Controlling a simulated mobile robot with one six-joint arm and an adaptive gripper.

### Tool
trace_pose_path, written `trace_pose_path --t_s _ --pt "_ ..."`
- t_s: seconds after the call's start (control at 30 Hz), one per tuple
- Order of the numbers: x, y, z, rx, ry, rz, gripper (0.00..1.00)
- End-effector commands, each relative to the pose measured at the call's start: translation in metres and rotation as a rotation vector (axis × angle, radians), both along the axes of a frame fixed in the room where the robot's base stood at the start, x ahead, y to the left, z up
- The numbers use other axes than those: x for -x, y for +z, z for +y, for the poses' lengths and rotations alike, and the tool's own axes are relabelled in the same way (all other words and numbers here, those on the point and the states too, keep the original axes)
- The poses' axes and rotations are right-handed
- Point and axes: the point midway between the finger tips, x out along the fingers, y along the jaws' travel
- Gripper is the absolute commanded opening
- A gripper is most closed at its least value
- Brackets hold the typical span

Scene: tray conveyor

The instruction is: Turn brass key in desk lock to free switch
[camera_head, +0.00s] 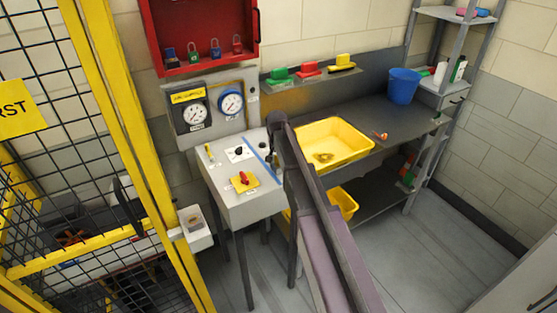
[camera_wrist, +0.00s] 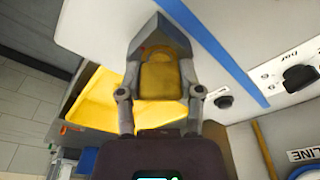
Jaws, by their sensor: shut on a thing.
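The grey control desk (camera_head: 222,200) stands left of centre in the head view. A red switch (camera_head: 243,178) on a yellow plate and a black knob (camera_head: 239,150) are on its top. My gripper (camera_head: 272,147) is over the desk's right side and hides what lies under it. In the wrist view my gripper (camera_wrist: 160,55) is shut on a brass-coloured piece, apparently the brass key (camera_wrist: 160,78). Its far end is hidden, so I cannot tell whether it sits in the lock. A small dark round fitting (camera_wrist: 223,101) shows beside the fingers.
A yellow tub (camera_head: 340,133) and a blue bucket (camera_head: 404,86) stand on the dark bench at right. Two gauges (camera_head: 231,103) are behind the desk, below a red padlock cabinet (camera_head: 200,12). Yellow mesh fencing (camera_head: 118,110) is at left. A blue stripe (camera_head: 262,160) crosses the desk top.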

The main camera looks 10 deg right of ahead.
Motion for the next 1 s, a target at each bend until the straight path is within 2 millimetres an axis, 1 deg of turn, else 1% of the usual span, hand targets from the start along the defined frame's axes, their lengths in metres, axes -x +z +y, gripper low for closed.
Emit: trace_pose_path --t_s 0.27,0.67,1.0 --pt "0.0003 -0.0001 -0.0003 0.001 -0.027 0.002 0.0" --pt "0.0008 -0.0002 -0.0005 0.0 -0.248 0.002 0.0" --pt "0.0009 -0.0002 -0.0006 0.001 -0.262 0.001 0.0"
